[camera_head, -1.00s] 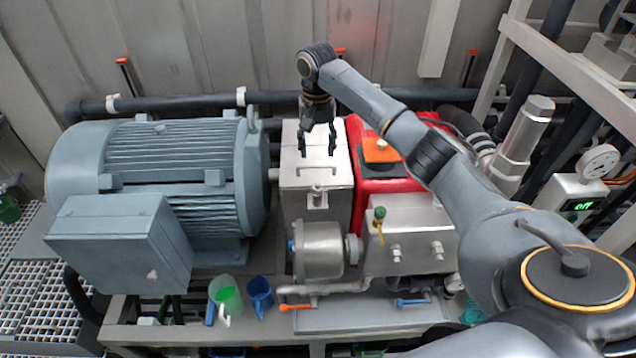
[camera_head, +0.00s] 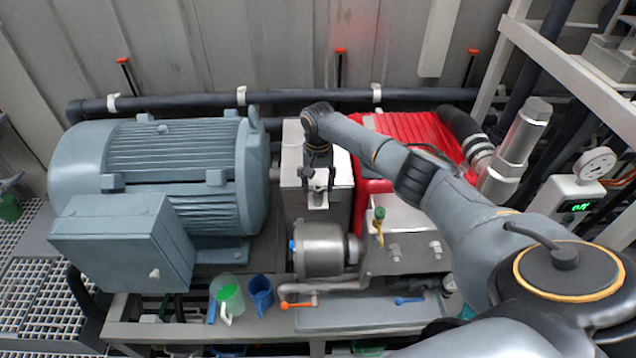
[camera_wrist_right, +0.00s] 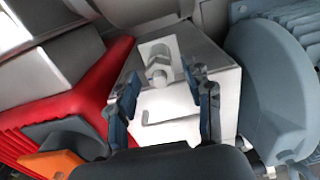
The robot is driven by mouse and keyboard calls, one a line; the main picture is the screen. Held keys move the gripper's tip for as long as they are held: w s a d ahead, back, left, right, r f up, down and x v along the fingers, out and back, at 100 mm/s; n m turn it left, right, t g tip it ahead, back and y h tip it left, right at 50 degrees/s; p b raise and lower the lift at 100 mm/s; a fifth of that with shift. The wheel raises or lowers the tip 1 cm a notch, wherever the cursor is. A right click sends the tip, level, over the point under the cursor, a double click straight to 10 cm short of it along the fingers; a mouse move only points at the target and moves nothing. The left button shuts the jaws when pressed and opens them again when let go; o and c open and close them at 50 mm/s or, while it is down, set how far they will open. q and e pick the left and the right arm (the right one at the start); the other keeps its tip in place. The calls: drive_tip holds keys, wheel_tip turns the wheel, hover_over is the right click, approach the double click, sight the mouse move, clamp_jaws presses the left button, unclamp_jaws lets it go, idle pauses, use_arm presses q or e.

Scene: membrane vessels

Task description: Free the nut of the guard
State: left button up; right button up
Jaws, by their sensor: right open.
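The guard (camera_head: 341,165) is a pale metal box between the big motor and the red pump. On its front side a bracket carries the nut (camera_head: 318,201), partly hidden by my gripper in the head view. In the right wrist view the nut (camera_wrist_right: 158,73) is a grey hex nut with a bolt end, on a light plate of the guard (camera_wrist_right: 226,95). My right gripper (camera_head: 319,187) is open just above the nut. In the wrist view its two dark fingers (camera_wrist_right: 166,80) stand on either side of the nut, apart from it. My left gripper is not in view.
The grey motor (camera_head: 160,180) stands left and the red pump (camera_head: 420,135) right of the guard. An orange block (camera_wrist_right: 50,163) lies beside it in the wrist view. Below are a round metal housing (camera_head: 318,250), an orange-handled valve (camera_head: 298,304), and green and blue jugs (camera_head: 261,292).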

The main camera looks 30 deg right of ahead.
drive_tip(key=shift+c, duration=0.4)
clamp_jaws()
drive_tip(key=shift+n, duration=0.5)
drive_tip(key=n, duration=0.3)
drive_tip(key=shift+p, duration=0.35)
drive_tip(key=n, duration=0.3)
drive_tip(key=shift+n, duration=0.3)
drive_tip(key=n, duration=0.6)
drive_tip(key=shift+n, duration=0.4)
